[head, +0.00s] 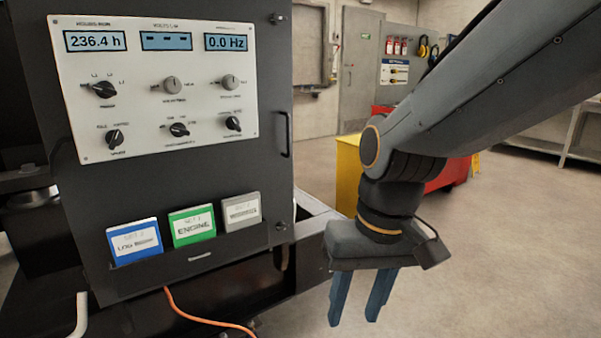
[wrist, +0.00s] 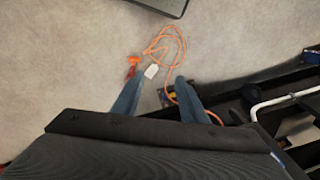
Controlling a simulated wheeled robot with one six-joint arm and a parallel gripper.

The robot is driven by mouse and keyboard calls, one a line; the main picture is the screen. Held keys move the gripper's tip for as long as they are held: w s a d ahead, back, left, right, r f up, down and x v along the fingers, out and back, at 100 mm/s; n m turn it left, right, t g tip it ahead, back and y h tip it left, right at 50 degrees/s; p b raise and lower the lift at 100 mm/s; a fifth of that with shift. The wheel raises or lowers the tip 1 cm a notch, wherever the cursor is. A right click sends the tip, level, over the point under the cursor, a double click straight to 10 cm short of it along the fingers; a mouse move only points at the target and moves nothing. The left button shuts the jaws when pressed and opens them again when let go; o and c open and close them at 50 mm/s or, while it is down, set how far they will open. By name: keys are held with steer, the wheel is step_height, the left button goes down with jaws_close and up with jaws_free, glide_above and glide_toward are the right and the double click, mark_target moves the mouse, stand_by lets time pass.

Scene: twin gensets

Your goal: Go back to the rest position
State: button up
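My gripper (head: 360,300) hangs fingers down at the right of the genset panel in the head view. Its two blue fingers stand apart with nothing between them. In the wrist view my gripper (wrist: 152,100) also shows spread fingers, with the floor below. The control panel (head: 155,85) has lit displays reading 236.4 h, dashes and 0.0 Hz, with several knobs under them. My gripper is apart from the panel.
Blue (head: 134,240), green (head: 192,226) and grey (head: 241,212) binders sit in a pocket under the panel. A yellow container (head: 348,175) stands behind my arm. Open floor lies at right.

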steer(key=s+d+f+n, duration=0.1)
steer(key=s+d+f, duration=0.1)
steer(key=s, duration=0.2)
steer(key=d+r+m+h+p, duration=0.1)
steer(key=d+r+m+p, duration=0.2)
steer(key=d+r+p, duration=0.6)
steer(key=p, duration=0.8)
steer(key=shift+w+r+g+p, duration=0.3)
steer(key=shift+w+r+p, duration=0.1)
